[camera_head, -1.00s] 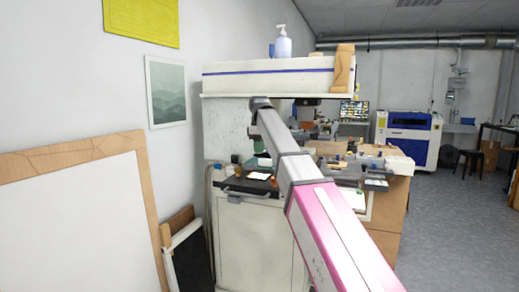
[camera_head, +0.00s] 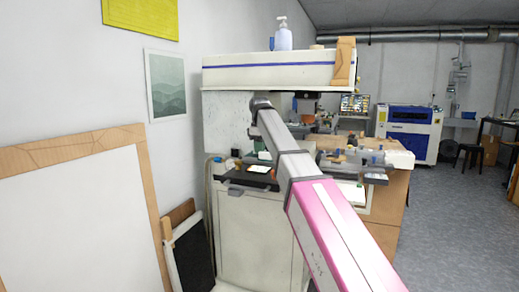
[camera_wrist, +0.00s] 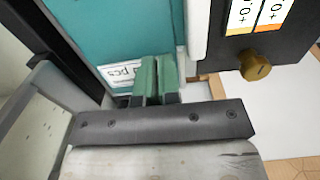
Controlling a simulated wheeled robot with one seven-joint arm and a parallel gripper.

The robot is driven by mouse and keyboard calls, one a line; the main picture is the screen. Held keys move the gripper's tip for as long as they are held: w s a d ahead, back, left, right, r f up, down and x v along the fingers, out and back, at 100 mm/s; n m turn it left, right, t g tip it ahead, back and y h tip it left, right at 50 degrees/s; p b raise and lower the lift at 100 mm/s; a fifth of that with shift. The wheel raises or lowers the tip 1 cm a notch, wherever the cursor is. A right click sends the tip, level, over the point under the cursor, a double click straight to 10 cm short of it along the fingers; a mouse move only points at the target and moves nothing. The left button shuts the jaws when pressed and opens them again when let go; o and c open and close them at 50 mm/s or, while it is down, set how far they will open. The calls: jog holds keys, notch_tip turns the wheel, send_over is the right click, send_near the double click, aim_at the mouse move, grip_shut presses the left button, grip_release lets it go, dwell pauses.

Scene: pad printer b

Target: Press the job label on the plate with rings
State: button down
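In the wrist view, my gripper (camera_wrist: 157,80) shows two green-faced fingers side by side, close together with only a thin dark line between them; I see nothing held. Behind the fingertips is a teal panel (camera_wrist: 115,35) with a white label reading "pcs" (camera_wrist: 122,73), partly covered by the left finger. I cannot tell whether the fingers touch it. To the right is a dark plate (camera_wrist: 222,55) with a brass knob (camera_wrist: 255,66) and white-and-orange strips (camera_wrist: 256,14). No plate with rings is clearly identifiable. In the head view my gripper is hidden behind my arm.
In the head view, a white cabinet machine (camera_head: 270,71) overhangs the work area, with a pump bottle (camera_head: 283,35) on top. A cluttered bench (camera_head: 385,205) stands to the right. Framed boards (camera_head: 85,215) lean at the left. Grey floor (camera_head: 440,220) is free at the right.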

jog(key=shift+f, duration=0.55)
dwell(1.0)
jog(key=c, duration=1.5)
grip_release()
jog(key=shift+r, duration=0.15)
jog(key=shift+r, duration=1.4)
jog(key=o, duration=0.5)
jog(key=shift+o, duration=0.2)
jog(key=shift+r, duration=0.1)
